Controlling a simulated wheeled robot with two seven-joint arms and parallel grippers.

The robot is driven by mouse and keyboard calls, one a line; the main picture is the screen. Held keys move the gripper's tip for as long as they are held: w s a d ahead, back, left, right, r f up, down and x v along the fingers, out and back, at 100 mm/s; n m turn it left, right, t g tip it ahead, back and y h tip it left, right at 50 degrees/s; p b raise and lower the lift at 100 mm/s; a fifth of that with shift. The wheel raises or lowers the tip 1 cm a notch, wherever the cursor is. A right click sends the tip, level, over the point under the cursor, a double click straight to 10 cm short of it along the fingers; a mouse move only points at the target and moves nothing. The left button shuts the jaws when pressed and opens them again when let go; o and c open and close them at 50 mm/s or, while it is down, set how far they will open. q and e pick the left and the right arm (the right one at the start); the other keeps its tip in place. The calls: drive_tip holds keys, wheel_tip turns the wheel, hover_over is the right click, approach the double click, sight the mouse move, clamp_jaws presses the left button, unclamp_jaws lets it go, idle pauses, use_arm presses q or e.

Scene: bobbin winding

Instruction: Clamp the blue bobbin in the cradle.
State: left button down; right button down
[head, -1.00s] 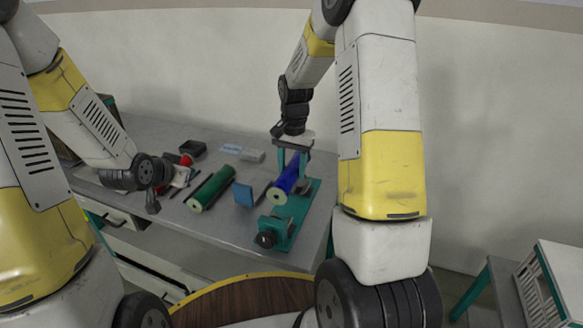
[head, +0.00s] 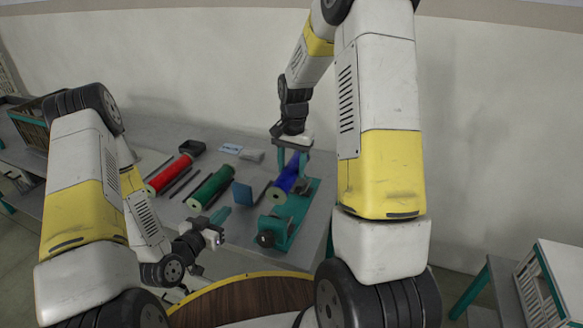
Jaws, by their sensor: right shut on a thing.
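The blue bobbin (head: 287,178) lies tilted in the picture along the teal cradle (head: 301,212), its pale near end facing the cradle's front part. My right gripper (head: 291,163) reaches down from above with its teal fingers on either side of the bobbin's far part and is shut on it. Whether the bobbin rests fully in the cradle cannot be told. A dark round knob (head: 266,239) is at the cradle's near end. My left gripper (head: 222,217) is over the near edge of the bench, left of the cradle, apart from it; its finger gap cannot be made out.
A green bobbin (head: 211,188) and a red bobbin (head: 168,174) lie on the grey bench (head: 150,133) to the left. A dark tray (head: 192,147) and small pale boxes (head: 250,155) are behind.

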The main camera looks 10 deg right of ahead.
sight(241, 190)
use_arm(q)
drive_tip(key=shift+r+x, duration=0.2)
drive_tip(key=shift+x, duration=0.85)
drive_tip(key=shift+r+x, duration=0.2)
drive_tip(key=shift+x, duration=0.85)
drive_tip(key=shift+r+x, duration=0.25)
drive_tip(key=shift+x, duration=0.8)
drive_tip(key=shift+w, duration=0.15)
drive_tip(key=shift+r+x, duration=0.2)
drive_tip(key=shift+x, duration=0.65)
drive_tip(key=shift+r+x, duration=0.2)
drive_tip(key=shift+x, duration=0.7)
drive_tip(key=shift+r+x, duration=0.2)
drive_tip(key=shift+x, duration=0.65)
drive_tip(key=shift+d, duration=0.1)
use_arm(e)
drive_tip(key=shift+f, duration=3)
drive_tip(key=shift+f, duration=0.15)
drive_tip(key=shift+f, duration=1.25)
